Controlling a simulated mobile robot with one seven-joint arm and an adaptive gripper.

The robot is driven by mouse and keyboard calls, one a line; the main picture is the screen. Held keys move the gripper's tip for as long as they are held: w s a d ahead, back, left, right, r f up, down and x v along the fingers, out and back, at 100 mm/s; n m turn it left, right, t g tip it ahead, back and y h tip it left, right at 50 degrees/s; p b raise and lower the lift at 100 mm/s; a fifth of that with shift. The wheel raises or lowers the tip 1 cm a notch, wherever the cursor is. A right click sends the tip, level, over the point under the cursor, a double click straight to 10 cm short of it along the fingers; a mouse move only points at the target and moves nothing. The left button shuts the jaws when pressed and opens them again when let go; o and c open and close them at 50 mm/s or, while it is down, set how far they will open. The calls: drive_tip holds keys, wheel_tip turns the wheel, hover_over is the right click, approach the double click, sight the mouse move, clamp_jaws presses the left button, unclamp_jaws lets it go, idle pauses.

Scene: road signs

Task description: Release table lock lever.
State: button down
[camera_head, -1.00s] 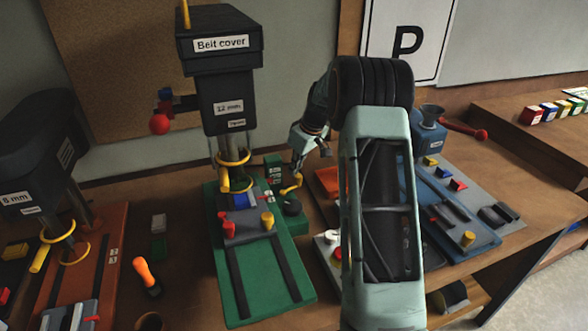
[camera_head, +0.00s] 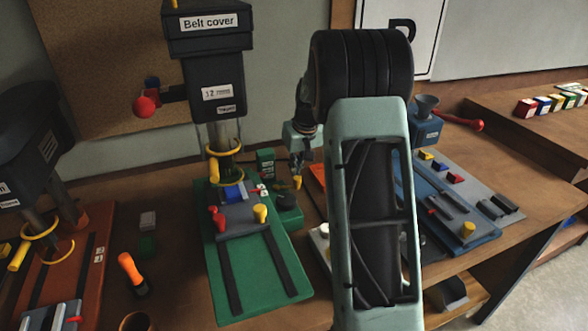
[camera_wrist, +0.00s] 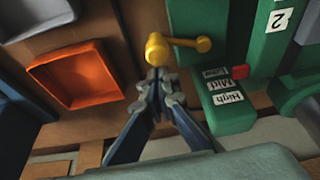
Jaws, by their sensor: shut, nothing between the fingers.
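The yellow lock lever (camera_wrist: 180,42) shows in the wrist view, reaching sideways from the green drill-press base to a round knob at its left end. In the head view only its small yellow end (camera_head: 298,183) shows clearly, right of the green base. My gripper (camera_wrist: 158,76) is shut and empty, with its fingertips right at the knob. I cannot tell whether they touch it. In the head view my gripper (camera_head: 298,168) points down just above the lever's end, partly hidden by my arm.
A green block (camera_wrist: 225,95) with Low, Mid and High labels and a red marker stands right of the lever. An orange tray (camera_wrist: 75,75) lies to the left. The drill press with the Belt cover label (camera_head: 208,30) rises beside my arm.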

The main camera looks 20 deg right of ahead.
drive_tip(key=shift+s+d+b, duration=0.35)
drive_tip(key=shift+s+d, duration=0.1)
drive_tip(key=shift+s, duration=0.15)
drive_tip(key=shift+f, duration=0.1)
